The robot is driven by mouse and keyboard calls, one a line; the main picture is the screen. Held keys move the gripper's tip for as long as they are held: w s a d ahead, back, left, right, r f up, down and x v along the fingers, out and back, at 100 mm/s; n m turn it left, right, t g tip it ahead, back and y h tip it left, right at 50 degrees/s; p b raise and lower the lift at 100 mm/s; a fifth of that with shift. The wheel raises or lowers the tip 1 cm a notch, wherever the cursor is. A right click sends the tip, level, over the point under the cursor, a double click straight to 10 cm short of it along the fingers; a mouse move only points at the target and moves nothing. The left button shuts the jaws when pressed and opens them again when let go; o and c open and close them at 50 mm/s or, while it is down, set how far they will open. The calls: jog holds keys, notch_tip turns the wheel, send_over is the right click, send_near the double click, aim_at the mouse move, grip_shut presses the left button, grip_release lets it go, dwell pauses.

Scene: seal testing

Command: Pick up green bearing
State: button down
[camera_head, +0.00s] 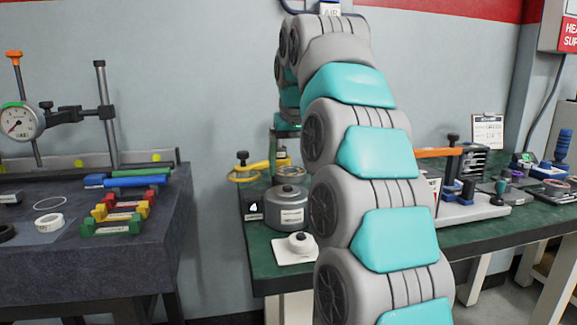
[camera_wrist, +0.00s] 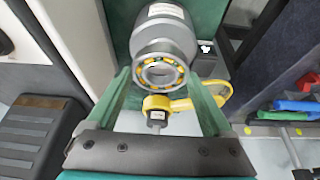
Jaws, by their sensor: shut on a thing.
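The bearing (camera_wrist: 160,88) is a grey ring with a yellow-orange cage around an open centre; little green shows on it. In the wrist view it sits between the two green fingers of my gripper (camera_wrist: 158,76), which is shut on it. Behind it is a grey cylindrical canister (camera_wrist: 164,38) with a white label. In the head view the bearing (camera_head: 289,171) shows just above the lidded canister (camera_head: 287,206). My arm hides part of the area. I cannot tell whether the bearing touches the canister.
A yellow looped tool (camera_wrist: 183,105) lies close beside the bearing. A white plate with a knob (camera_head: 296,249) lies at the green table's (camera_head: 268,277) front edge. Another bench with coloured blocks (camera_head: 121,212) stands at left. An orange-handled clamp (camera_head: 437,153) is right of my arm.

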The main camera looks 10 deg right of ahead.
jog(key=s+d+b, duration=0.1)
jog(key=s+d, duration=0.1)
jog(key=s, duration=0.5)
jog(key=s+d+r+b, duration=0.1)
jog(key=s, duration=0.6)
jog(key=shift+s+d+r, duration=0.15)
jog(key=shift+d+r, duration=0.1)
jog(key=shift+d, duration=0.1)
